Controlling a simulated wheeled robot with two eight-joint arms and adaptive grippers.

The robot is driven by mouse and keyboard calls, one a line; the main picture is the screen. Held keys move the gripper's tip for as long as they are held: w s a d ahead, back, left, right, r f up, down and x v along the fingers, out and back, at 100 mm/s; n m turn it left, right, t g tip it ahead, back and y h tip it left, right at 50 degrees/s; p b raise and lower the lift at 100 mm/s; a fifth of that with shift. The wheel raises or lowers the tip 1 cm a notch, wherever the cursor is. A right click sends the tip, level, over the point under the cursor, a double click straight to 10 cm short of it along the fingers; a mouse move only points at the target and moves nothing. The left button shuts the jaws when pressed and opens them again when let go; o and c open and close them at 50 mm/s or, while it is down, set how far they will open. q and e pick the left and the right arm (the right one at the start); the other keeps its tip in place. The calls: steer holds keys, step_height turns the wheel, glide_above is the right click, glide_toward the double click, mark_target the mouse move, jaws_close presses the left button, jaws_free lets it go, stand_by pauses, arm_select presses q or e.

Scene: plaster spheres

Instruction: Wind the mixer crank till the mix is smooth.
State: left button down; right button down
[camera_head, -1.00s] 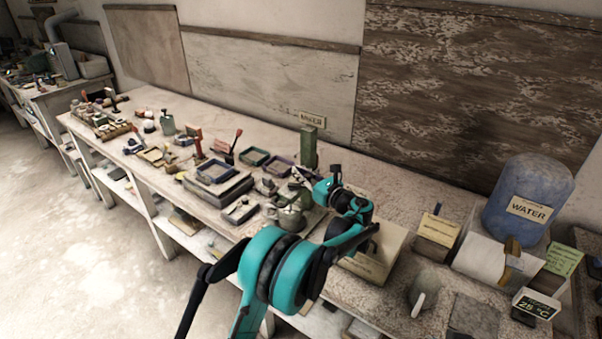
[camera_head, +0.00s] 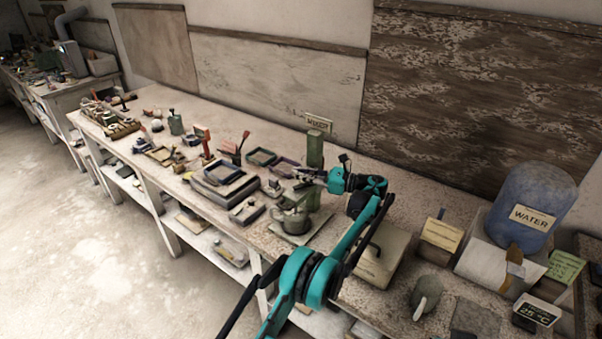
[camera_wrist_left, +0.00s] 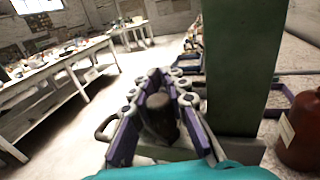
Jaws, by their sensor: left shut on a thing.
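The mixer's green post (camera_head: 315,150) stands at the back of the bench, below a wall label. A grey-green pot (camera_head: 292,222) sits on a pale board in front of it. My left gripper (camera_head: 308,176) is beside the post, above the pot. In the left wrist view its purple-edged fingers (camera_wrist_left: 160,105) are shut on a dark crank knob (camera_wrist_left: 160,118), with the green post (camera_wrist_left: 236,70) close on the right. The rest of the crank is largely hidden by the gripper, and the mix inside the pot cannot be made out. My right gripper is not in view.
A lidded box (camera_head: 378,255) lies under my left arm. A blue water jug (camera_head: 530,205) and a mug (camera_head: 425,297) stand at the right. Trays (camera_head: 225,185) and small tools crowd the bench to the left. A red-brown bottle (camera_wrist_left: 302,130) is right of the post.

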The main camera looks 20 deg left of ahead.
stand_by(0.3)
arm_select(q)
steer(key=c, duration=1.5)
jaws_free()
steer(key=shift+a, duration=0.1)
